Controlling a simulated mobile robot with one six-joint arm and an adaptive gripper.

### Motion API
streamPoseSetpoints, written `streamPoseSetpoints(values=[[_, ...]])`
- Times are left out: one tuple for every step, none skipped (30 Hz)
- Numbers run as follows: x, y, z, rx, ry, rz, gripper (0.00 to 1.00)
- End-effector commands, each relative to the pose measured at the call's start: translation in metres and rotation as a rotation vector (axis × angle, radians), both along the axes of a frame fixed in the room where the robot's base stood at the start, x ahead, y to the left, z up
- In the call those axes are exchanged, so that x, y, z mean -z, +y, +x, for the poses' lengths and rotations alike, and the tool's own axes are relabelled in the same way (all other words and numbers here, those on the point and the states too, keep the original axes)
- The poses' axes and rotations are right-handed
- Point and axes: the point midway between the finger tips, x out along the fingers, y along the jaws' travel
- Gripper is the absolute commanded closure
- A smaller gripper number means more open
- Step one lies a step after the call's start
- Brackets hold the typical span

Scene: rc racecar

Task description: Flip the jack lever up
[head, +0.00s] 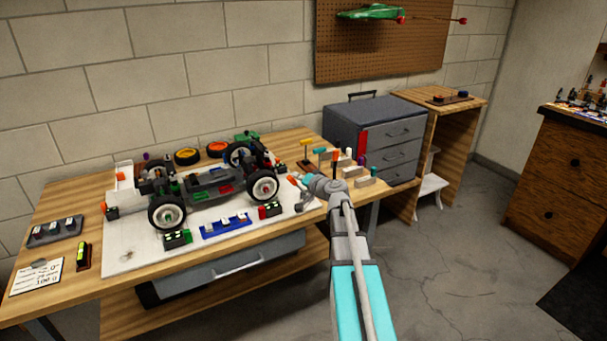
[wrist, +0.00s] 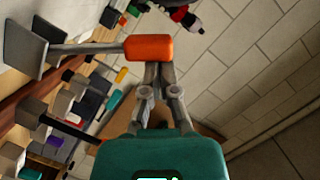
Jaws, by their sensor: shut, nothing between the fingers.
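The jack lever's orange grip (wrist: 149,48) lies across the top of my gripper (wrist: 153,70) in the wrist view. Its grey rod (wrist: 90,48) runs left to a grey bracket (wrist: 27,46). My gripper's fingers are shut with nothing between them. Their tips are right at the grip's edge; I cannot tell whether they touch it. In the head view my gripper (head: 306,183) is at the right end of the white work mat, and a small orange piece (head: 292,180) shows beside it. The rest of the lever is hard to make out there.
The RC car chassis (head: 210,187) stands on the white mat (head: 120,258), left of my gripper. Small tools in holders (head: 335,160) stand close behind and right. A grey drawer cabinet (head: 365,120) stands at the bench's right end. Open floor lies to the right.

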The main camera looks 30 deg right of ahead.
Motion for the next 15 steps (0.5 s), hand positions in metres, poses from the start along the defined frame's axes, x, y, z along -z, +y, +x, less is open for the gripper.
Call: streamPoseSetpoints(values=[[0.0009,0.0027,-0.0005,-0.001,0.001,-0.020,1.00],[0.0013,0.0034,-0.0005,0.000,0.000,-0.030,1.00],[0.0017,0.0042,-0.0003,0.001,0.001,-0.042,1.00],[0.0020,0.0047,-0.0002,0.001,0.002,-0.049,1.00],[0.0022,0.0052,-0.0001,0.002,0.001,-0.055,1.00],[0.0024,0.0057,-0.0002,0.002,0.001,-0.061,1.00],[0.0025,0.0060,0.0000,0.002,0.001,-0.065,1.00],[0.0026,0.0063,0.0000,0.002,0.001,-0.067,1.00],[0.0027,0.0063,0.0001,0.002,0.001,-0.070,1.00],[0.0028,0.0064,0.0002,0.002,0.001,-0.071,1.00],[0.0028,0.0064,0.0002,0.003,0.001,-0.072,1.00],[0.0028,0.0064,0.0002,0.003,0.001,-0.072,1.00],[0.0027,0.0064,0.0002,0.003,0.001,-0.072,1.00],[0.0028,0.0063,0.0003,0.003,0.001,-0.072,1.00],[0.0027,0.0062,0.0002,0.003,0.001,-0.072,1.00]])
